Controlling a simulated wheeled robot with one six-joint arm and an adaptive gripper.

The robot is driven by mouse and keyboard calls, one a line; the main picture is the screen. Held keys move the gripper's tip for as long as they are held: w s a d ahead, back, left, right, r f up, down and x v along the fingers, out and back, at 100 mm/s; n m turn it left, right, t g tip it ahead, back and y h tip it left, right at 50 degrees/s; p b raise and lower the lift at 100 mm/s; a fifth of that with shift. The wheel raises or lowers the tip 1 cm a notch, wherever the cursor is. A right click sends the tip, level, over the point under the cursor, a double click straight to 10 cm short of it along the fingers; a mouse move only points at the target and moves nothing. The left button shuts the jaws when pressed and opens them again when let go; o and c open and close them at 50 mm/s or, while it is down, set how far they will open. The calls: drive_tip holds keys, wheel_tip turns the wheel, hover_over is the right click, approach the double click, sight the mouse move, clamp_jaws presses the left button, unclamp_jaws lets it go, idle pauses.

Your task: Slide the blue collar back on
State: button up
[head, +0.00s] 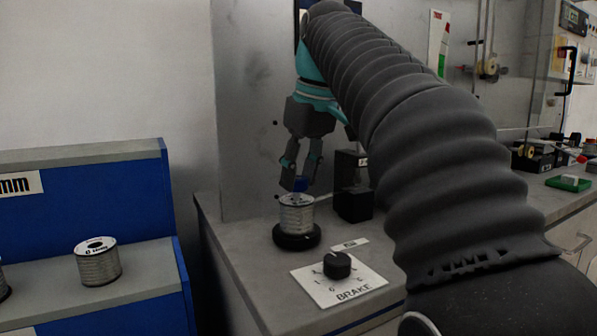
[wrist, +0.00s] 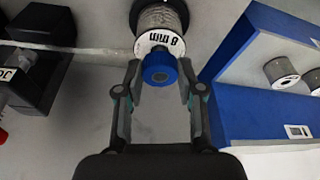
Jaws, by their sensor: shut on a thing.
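The blue collar (head: 300,185) is between the fingertips of my gripper (head: 294,180), directly above a wound spool (head: 297,214). In the wrist view the round blue collar (wrist: 158,67) sits between the two fingers of my gripper (wrist: 158,73), and its end face shows a darker centre. The spool (wrist: 162,19) lies just beyond it with a white, printed end face. The spool stands upright on a round black base (head: 297,240).
A black block (head: 353,203) stands close right of the spool. A brake knob (head: 337,264) on a white plate is in front. A blue-sided shelf (head: 100,265) with another spool (head: 97,261) is at left. A grey panel (head: 245,110) rises behind.

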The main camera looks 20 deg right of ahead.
sight(302, 179)
drive_tip(key=shift+f+b, duration=0.6)
drive_tip(key=shift+f, duration=0.3)
drive_tip(key=o, duration=1.2)
drive_tip(key=shift+o, duration=0.2)
drive_tip(key=shift+r, duration=0.1)
drive_tip(key=shift+v, duration=2)
drive_tip(key=shift+s+d+r, duration=0.15)
drive_tip(key=shift+s+r, duration=0.1)
drive_tip(key=shift+r, duration=0.2)
drive_tip(key=s+d, duration=0.5)
drive_tip(key=s, duration=0.5)
drive_tip(key=shift+s, duration=0.25)
